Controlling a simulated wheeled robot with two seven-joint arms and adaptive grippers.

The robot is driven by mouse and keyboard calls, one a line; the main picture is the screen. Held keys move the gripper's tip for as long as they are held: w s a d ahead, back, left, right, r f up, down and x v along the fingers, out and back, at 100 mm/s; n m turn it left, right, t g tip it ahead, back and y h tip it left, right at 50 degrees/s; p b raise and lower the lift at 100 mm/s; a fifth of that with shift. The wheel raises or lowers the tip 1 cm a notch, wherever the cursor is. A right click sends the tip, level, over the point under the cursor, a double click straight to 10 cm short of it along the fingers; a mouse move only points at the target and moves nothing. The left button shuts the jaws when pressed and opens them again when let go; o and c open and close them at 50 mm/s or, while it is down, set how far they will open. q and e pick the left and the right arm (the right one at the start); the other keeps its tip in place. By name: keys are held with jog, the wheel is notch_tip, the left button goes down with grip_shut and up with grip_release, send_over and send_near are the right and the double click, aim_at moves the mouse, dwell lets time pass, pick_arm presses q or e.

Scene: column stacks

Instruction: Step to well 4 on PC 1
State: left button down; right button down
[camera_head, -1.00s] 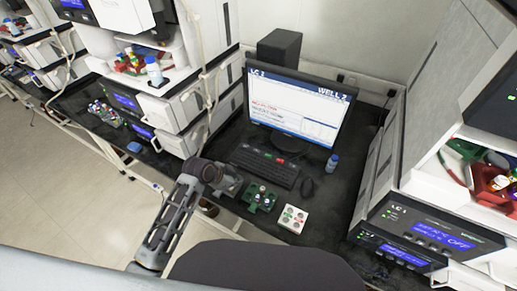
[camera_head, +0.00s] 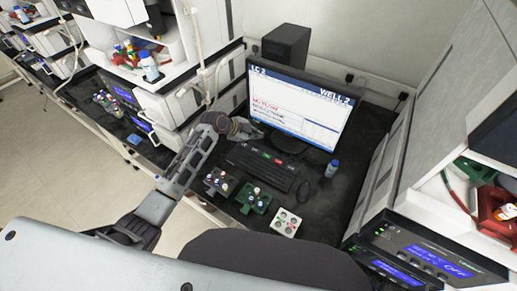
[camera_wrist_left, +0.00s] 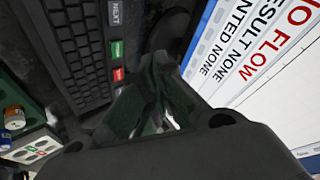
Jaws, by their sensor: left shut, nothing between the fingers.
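The monitor (camera_head: 302,103) stands on the dark bench, its heading reading "WELL 2". The left wrist view shows part of its screen (camera_wrist_left: 262,70) with red "NO FLOW" text. The keyboard (camera_head: 262,170) lies in front of the monitor. In the left wrist view its black keys (camera_wrist_left: 85,50) include a "NEXT" key (camera_wrist_left: 115,12), a green key (camera_wrist_left: 117,50) and a red key (camera_wrist_left: 118,74). My left gripper (camera_head: 250,132) is shut and empty near the keyboard's far left end, beside the monitor; contact cannot be told. My right gripper is not in view.
A dark rack (camera_head: 219,184), a green rack (camera_head: 253,198) and a white well block (camera_head: 286,223) sit before the keyboard. Instrument units (camera_head: 425,255) flank the bench.

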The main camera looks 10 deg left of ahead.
aim_at(256, 151)
pick_arm(q)
jog(key=shift+w+r, duration=0.35)
jog(key=shift+w, duration=0.3)
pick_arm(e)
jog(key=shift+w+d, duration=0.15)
pick_arm(q)
jog(key=shift+d+f, duration=0.1)
jog(key=shift+f, duration=0.1)
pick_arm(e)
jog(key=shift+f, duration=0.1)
